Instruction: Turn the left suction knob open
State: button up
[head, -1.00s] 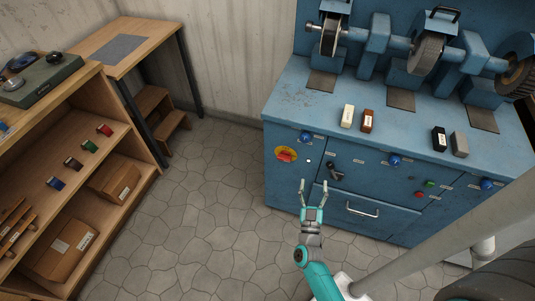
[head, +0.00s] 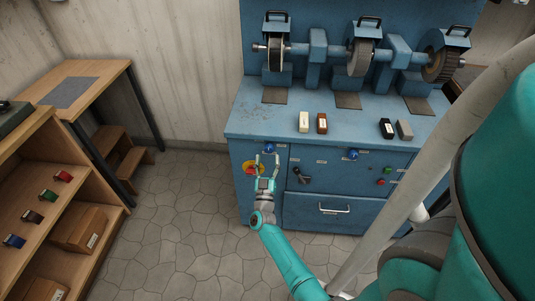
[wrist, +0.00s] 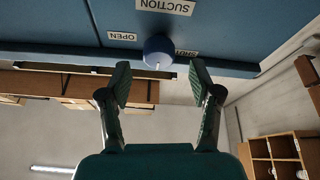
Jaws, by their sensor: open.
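The left suction knob (head: 270,148) is a small blue knob near the top left of the blue machine's front. In the wrist view the knob (wrist: 157,48) sits upside down between the labels OPEN (wrist: 122,36) and SHUT (wrist: 186,53), under a SUCTION label (wrist: 165,6). A pale line on it points down in the picture. My gripper (head: 267,157) is open just below the knob in the head view. In the wrist view my gripper (wrist: 159,84) has its two fingers apart, one on each side of the knob's line. They appear just short of it; contact cannot be told.
A yellow and red switch (head: 250,168) is close left of my gripper. A black lever (head: 301,176) and a second blue knob (head: 352,154) are to its right. Bars of compound (head: 304,122) lie on the bench top above. The tiled floor (head: 180,210) to the left is clear.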

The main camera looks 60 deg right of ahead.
aim_at(269, 151)
jog(key=shift+x, duration=1.6)
jog(key=c, duration=1.1)
